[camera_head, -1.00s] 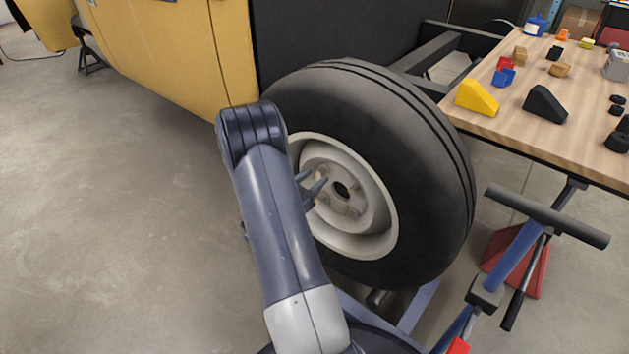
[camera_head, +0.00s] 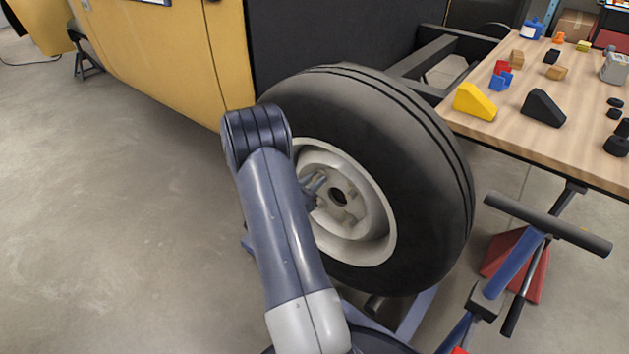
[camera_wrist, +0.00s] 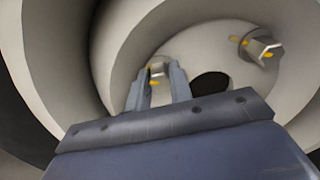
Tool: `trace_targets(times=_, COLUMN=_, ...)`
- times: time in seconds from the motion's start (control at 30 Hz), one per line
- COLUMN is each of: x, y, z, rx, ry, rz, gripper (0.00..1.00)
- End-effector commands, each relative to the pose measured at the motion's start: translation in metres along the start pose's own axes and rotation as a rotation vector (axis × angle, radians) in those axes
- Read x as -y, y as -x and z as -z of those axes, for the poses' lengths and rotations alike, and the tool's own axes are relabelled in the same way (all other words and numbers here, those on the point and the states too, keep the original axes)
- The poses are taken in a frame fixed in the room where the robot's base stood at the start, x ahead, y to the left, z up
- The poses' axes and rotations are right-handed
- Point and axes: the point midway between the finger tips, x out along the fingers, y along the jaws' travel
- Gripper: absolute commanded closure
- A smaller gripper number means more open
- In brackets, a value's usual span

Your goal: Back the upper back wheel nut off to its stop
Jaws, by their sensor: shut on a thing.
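The wheel (camera_head: 420,170) stands upright with a black tyre and a pale rim (camera_head: 375,205). My gripper (camera_head: 317,182) reaches its hub from the left, its fingertips at the upper left of the dark centre hole (camera_head: 338,196). In the wrist view my gripper (camera_wrist: 158,75) has its two fingers on either side of a pale wheel nut (camera_wrist: 157,69) with yellow marks and is shut on it. The fingers hide part of this nut. A second nut (camera_wrist: 264,50) with yellow marks sits free to the right, beyond the centre hole (camera_wrist: 211,85).
A wooden table (camera_head: 590,150) at the right holds a yellow wedge (camera_head: 475,101), a black wedge (camera_head: 543,107) and several small parts. A stand with a dark T-bar (camera_head: 548,223) is right of the wheel. The yellow body panel (camera_head: 170,60) is behind.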

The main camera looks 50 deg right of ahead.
Motion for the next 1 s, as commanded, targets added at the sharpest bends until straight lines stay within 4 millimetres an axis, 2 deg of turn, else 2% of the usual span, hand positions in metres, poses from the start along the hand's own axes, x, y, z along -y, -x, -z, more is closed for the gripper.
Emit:
trace_targets(times=0.37, x=0.0000, y=0.0004, z=-0.0013, rx=-0.002, ry=0.097, rz=0.000, gripper=1.00)
trace_targets(times=1.0, x=-0.0016, y=0.0007, z=-0.0018, rx=-0.002, ry=0.664, rz=-0.002, gripper=1.00)
